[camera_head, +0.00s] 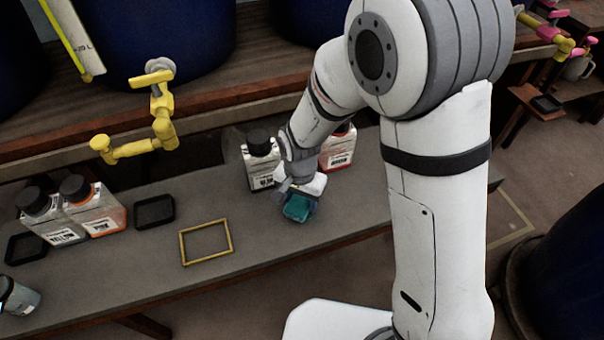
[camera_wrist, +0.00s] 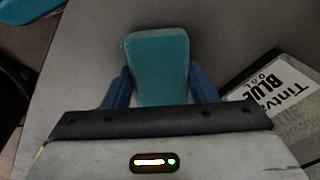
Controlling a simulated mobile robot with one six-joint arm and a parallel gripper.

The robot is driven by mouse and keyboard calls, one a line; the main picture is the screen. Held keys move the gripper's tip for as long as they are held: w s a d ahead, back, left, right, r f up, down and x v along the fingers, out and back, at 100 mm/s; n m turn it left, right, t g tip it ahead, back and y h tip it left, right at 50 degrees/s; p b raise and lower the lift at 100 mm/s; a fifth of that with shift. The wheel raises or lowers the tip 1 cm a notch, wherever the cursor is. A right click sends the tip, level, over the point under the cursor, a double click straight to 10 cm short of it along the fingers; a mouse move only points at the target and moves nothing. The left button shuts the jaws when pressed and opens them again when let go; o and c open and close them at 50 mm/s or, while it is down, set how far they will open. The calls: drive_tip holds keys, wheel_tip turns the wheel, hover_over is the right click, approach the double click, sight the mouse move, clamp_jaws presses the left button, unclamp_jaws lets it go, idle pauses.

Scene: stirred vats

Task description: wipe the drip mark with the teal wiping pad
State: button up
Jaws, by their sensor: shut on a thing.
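The teal wiping pad (camera_head: 297,208) is at my gripper (camera_head: 300,200), low over the grey bench near its front edge. In the wrist view the pad (camera_wrist: 157,62) sits between the two blue fingers of my gripper (camera_wrist: 158,85), which are shut on its sides. I cannot tell whether the pad touches the bench top. I cannot make out a drip mark in either view; the pad, gripper or arm may hide it.
A black-capped bottle (camera_head: 260,160) stands close behind my gripper, and a red-labelled bottle (camera_head: 338,148) is partly behind my arm. Left along the bench (camera_head: 150,258) are a yellow frame (camera_head: 206,243), a black tray (camera_head: 154,211) and several bottles. A yellow tap (camera_head: 150,130) overhangs the back.

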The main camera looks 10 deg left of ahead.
sight(300, 202)
drive_tip(key=r, duration=0.2)
drive_tip(key=r+p, duration=0.1)
drive_tip(key=shift+s+r, duration=0.15)
drive_tip(key=shift+s, duration=0.1)
wheel_tip(300, 202, up, 5)
drive_tip(key=p, duration=0.4)
drive_tip(key=shift+w, duration=0.1)
